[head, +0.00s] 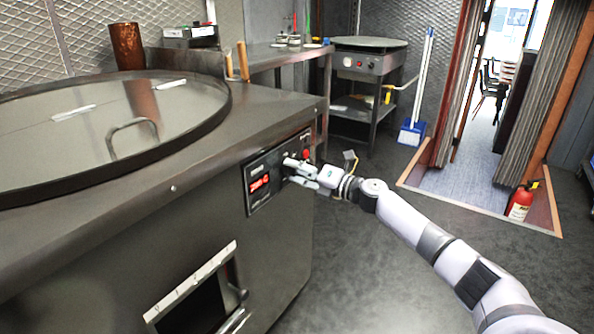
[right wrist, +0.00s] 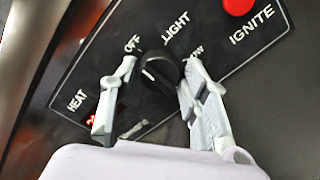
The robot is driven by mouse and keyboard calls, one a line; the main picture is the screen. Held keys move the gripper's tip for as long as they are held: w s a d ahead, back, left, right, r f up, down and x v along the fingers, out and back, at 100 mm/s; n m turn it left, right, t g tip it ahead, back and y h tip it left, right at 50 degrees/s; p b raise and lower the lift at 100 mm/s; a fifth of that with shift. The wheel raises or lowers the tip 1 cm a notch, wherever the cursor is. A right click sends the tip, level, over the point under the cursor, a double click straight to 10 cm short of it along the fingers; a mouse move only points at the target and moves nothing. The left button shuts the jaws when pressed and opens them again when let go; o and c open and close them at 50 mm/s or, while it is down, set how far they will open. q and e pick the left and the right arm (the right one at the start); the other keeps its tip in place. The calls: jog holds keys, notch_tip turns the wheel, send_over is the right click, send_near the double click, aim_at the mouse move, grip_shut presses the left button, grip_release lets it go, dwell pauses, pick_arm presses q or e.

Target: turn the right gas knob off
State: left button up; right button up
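The black gas knob (right wrist: 160,70) sits on the dark control panel (head: 258,205), among the labels OFF, LIGHT and LOW. A short white mark shows on the knob; I cannot tell for sure which label it points at. My right gripper (head: 297,171) is at the panel on the front of the tandoor counter. In the right wrist view its two fingers (right wrist: 160,72) are spread on either side of the knob, with small gaps seeming to remain. In the head view the gripper hides much of the knob. My left gripper is not in view.
A red ignite button (right wrist: 238,4) is just beyond the knob. A red-lit display (head: 260,183) is left of the gripper. The round tandoor lid (head: 75,120) lies on top. An open hatch (head: 195,305) is below. Floor to the right is clear up to a fire extinguisher (head: 521,203).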

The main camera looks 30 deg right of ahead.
jog(key=shift+o, duration=1.1)
jog(key=shift+s+d, duration=0.1)
jog(key=v, duration=1.1)
jog(key=shift+s, duration=0.4)
jog(key=shift+d, duration=0.1)
